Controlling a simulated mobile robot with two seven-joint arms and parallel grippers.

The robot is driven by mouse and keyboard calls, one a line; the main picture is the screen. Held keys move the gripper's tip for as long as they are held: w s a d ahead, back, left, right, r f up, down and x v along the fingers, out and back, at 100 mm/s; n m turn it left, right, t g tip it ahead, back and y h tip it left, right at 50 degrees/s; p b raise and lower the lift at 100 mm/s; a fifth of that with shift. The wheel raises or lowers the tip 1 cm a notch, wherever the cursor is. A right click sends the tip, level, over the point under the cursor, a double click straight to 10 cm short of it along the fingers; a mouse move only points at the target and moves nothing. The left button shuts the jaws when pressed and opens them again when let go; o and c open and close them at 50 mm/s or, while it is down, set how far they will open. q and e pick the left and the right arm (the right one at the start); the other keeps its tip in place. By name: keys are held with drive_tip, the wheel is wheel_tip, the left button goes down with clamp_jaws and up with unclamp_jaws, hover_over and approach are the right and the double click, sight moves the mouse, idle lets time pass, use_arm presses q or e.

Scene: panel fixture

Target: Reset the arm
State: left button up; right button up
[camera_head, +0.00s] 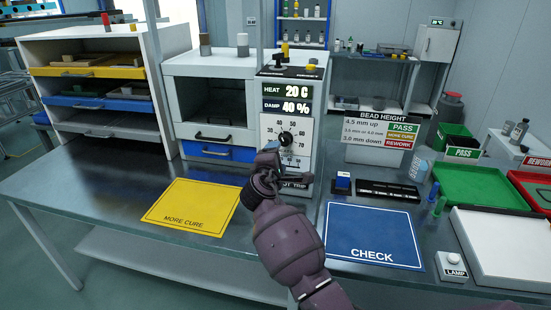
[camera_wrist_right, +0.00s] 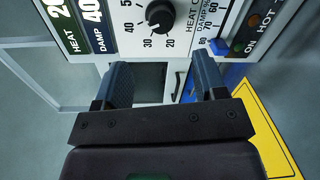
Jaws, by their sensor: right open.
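My right gripper (camera_head: 272,160) is raised in front of the lower part of the white control panel (camera_head: 269,128). In the right wrist view its two dark blue fingers (camera_wrist_right: 162,72) are apart with nothing between them. The panel's black dial knob (camera_wrist_right: 160,15) shows just beyond the fingertips, apart from them. In the head view the knob (camera_head: 285,138) is above and right of the gripper. The displays above it read HEAT 20 C and DAMP 40 %. My arm hides part of the panel's bottom. My left gripper is not in view.
A yellow MORE CURE mat (camera_head: 192,207) and a blue CHECK mat (camera_head: 372,237) lie bare on the table. A drawer rack (camera_head: 95,82) stands at left. Green (camera_head: 478,192) and red trays and a white LAMP button (camera_head: 452,262) are at right.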

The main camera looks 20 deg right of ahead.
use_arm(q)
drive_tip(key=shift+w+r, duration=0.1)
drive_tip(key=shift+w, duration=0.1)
use_arm(e)
drive_tip(key=a+r+m+t+y, duration=0.2)
drive_tip(key=a+m+y, duration=0.2)
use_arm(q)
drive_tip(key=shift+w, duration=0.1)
use_arm(e)
drive_tip(key=s+d+f+m+g+y, duration=0.1)
drive_tip(key=s+d+f+m, duration=0.1)
drive_tip(key=s+f, duration=0.7)
drive_tip(key=s+d+f+m+g+y, duration=0.2)
drive_tip(key=s+f+m, duration=0.2)
drive_tip(key=s+f, duration=0.5)
drive_tip(key=s+d+f+m+g+y, duration=0.1)
drive_tip(key=s+f, duration=0.8)
drive_tip(key=s, duration=1.1)
drive_tip(key=shift+s+d+f+m+g+y, duration=0.35)
drive_tip(key=shift+d+m+y, duration=0.35)
drive_tip(key=shift+d+m, duration=0.25)
